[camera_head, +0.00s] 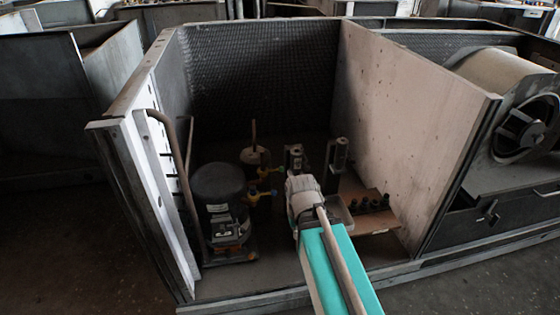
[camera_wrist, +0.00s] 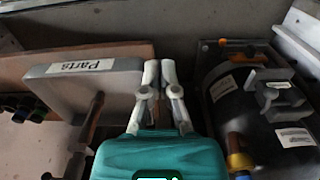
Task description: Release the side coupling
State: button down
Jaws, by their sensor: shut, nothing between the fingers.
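A dark cylindrical tank (camera_head: 218,187) stands at the left of the open bay. It has a yellow fitting with a blue part (camera_head: 252,196) on its right side, likely the side coupling. In the wrist view the tank (camera_wrist: 215,97) lies to the right, and a brass-yellow fitting (camera_wrist: 238,152) shows at its lower edge, partly cut by the frame. My gripper (camera_wrist: 160,68) is shut and empty, left of the tank and apart from the fitting. In the head view my arm hides the fingers. I cannot tell how the coupling is fastened.
A grey tray labelled "Parts" (camera_wrist: 60,83) lies just left of my fingers. Several dark round parts (camera_head: 370,204) sit on a brown board. A second pump-like unit (camera_head: 256,155) and metal posts (camera_head: 340,152) stand behind. A pale wall panel (camera_head: 400,120) bounds the right.

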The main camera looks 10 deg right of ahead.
jog(key=shift+w, duration=0.2)
notch_tip(320, 180, up, 13)
jog(key=n+t+p, duration=0.2)
jog(key=t+p, duration=0.2)
jog(key=p, duration=0.9)
send_over(276, 170)
jog(key=w+d, duration=0.2)
jog(key=w, duration=0.1)
jog(key=shift+w+a+r+y+b, duration=0.1)
jog(key=shift+w+a+y+b, duration=0.1)
jog(key=shift+y+b, duration=0.15)
notch_tip(276, 170, down, 9)
jog(key=b, duration=0.8)
jog(key=shift+s+r+b, duration=0.15)
jog(key=shift+s+b, duration=0.2)
jog(key=shift+s, duration=0.1)
jog(key=shift+d, duration=0.1)
jog(key=shift+d, duration=0.15)
